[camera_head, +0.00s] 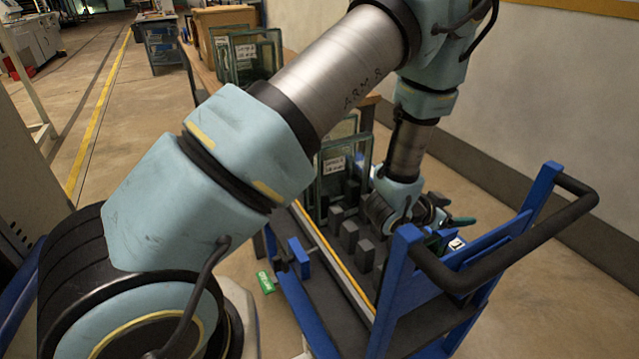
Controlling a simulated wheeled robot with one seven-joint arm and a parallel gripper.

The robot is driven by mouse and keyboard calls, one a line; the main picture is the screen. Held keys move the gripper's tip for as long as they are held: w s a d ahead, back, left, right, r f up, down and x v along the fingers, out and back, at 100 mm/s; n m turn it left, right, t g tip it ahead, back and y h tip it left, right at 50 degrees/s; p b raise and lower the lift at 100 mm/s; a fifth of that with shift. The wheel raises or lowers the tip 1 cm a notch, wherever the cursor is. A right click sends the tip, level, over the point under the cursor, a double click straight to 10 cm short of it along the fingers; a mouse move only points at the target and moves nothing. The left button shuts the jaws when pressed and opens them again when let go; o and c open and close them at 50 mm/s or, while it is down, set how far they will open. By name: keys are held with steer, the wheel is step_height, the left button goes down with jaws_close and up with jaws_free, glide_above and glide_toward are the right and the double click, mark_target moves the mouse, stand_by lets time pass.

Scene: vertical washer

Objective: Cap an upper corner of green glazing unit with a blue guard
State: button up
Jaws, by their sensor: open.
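Green-edged glazing units (331,184) stand upright between dark posts on the blue cart, one with a white label. My arm crosses in front and hides part of them. My gripper (438,212) is small in the picture, low over the right part of the cart, to the right of the glazing units and apart from them. It is open; I see nothing clearly held in it. A dark green piece (462,221) shows at its right side, too small to identify. I cannot pick out a blue guard for certain against the blue cart frame.
The blue cart (394,306) has a black push handle (520,243) at right. Dark posts (365,254) rise from its deck. More framed glass (252,58) stands on a bench behind. A small green object (265,283) lies on the floor left of the cart. A wall is at right.

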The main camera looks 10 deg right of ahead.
steer(key=w+a+f+n+t+y+b, duration=0.1)
steer(key=w+a+n+t+y, duration=0.35)
steer(key=w+a, duration=0.95)
steer(key=w+a+f+n+t+y, duration=0.1)
steer(key=w+a+n+t+y, duration=0.3)
steer(key=w+a, duration=1)
steer(key=s+a+r+n+g+y, duration=0.2)
steer(key=s+a+r+g, duration=0.3)
steer(key=s+a+r, duration=0.3)
steer(key=s+a+r+n+g+y, duration=0.2)
steer(key=s+a+r+g, duration=0.3)
steer(key=s+a, duration=0.8)
step_height(320, 180, up, 3)
steer(key=shift+s+a+n, duration=0.2)
steer(key=shift+s+n, duration=0.55)
steer(key=shift+s, duration=0.5)
